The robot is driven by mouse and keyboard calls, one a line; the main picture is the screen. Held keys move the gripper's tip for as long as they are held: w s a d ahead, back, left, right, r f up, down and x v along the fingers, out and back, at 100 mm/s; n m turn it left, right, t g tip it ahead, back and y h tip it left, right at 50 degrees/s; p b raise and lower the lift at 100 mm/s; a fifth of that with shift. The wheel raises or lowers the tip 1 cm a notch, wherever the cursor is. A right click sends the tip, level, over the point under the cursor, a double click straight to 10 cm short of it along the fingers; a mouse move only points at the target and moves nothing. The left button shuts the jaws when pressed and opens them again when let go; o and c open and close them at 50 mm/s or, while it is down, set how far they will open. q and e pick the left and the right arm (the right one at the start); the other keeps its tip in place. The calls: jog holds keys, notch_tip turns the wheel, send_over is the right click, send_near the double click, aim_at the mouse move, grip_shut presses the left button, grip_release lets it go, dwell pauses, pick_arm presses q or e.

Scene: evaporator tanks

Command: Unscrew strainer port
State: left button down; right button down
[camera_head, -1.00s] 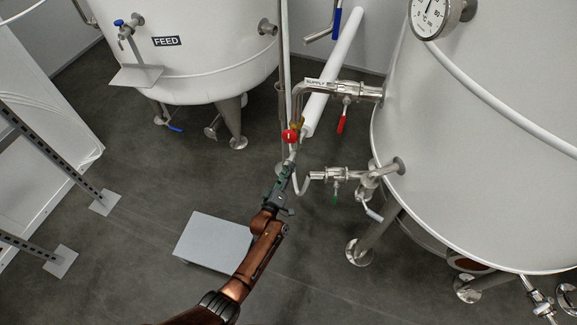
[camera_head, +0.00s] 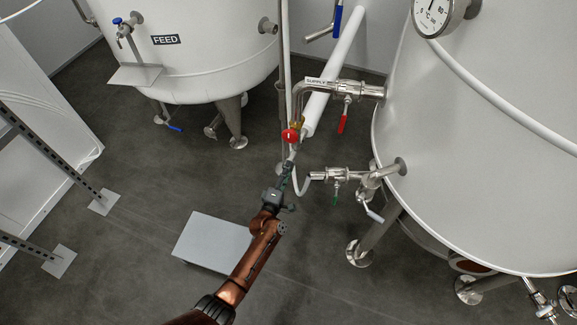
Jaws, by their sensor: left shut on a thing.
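The strainer port (camera_head: 293,150) is a small light metal piece below the red round valve handle (camera_head: 290,135) on the supply pipe (camera_head: 298,104). My left arm reaches up from the bottom of the view. My left gripper (camera_head: 289,166) is at the lower end of this piece and is shut on it. The fingers are small and dark, and they hide the end of the port. The threads cannot be made out. My right gripper does not show.
A large tank (camera_head: 480,150) with a dial gauge (camera_head: 436,14) stands at right. A lower pipe with a valve (camera_head: 338,175) juts out close to the right of my gripper. The FEED tank (camera_head: 190,60) is at upper left. A grey box (camera_head: 212,240) sits on the floor beside my arm.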

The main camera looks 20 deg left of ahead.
pick_arm(q)
jog(key=n, duration=0.2)
jog(key=d+n, duration=0.1)
jog(key=n, duration=0.2)
jog(key=shift+b, duration=0.4)
jog(key=n, duration=0.5)
jog(key=shift+a+r+b, duration=0.1)
jog(key=shift+r+b, duration=0.1)
jog(key=shift+b, duration=0.2)
jog(key=c, duration=1.7)
grip_release()
jog(key=shift+o, duration=0.2)
jog(key=shift+a, duration=0.35)
